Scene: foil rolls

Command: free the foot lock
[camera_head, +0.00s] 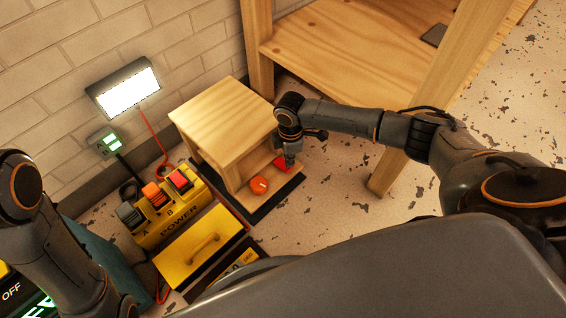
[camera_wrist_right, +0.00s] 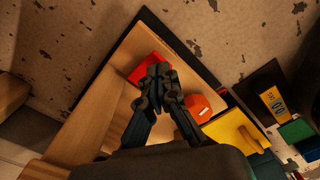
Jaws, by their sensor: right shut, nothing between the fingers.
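A small wooden stand (camera_head: 222,128) has a low board at its foot, on a black mat (camera_head: 272,203). On that board sit a flat red piece (camera_head: 280,164) and a round orange-red knob (camera_head: 259,185). I cannot tell which of them is the foot lock. My right gripper (camera_head: 290,160) points down over the red piece, shut and empty. In the right wrist view its fingertips (camera_wrist_right: 161,73) overlap the edge of the red piece (camera_wrist_right: 147,68), with the orange knob (camera_wrist_right: 203,107) just to the right. Whether they touch the red piece is unclear. My left gripper is out of view.
A yellow power box (camera_head: 172,215) with coloured switches and a yellow lid with a handle (camera_head: 203,249) stand left of the stand. A lit panel (camera_head: 128,89) hangs on the brick wall. A large wooden table's leg (camera_head: 386,174) is close under my right arm.

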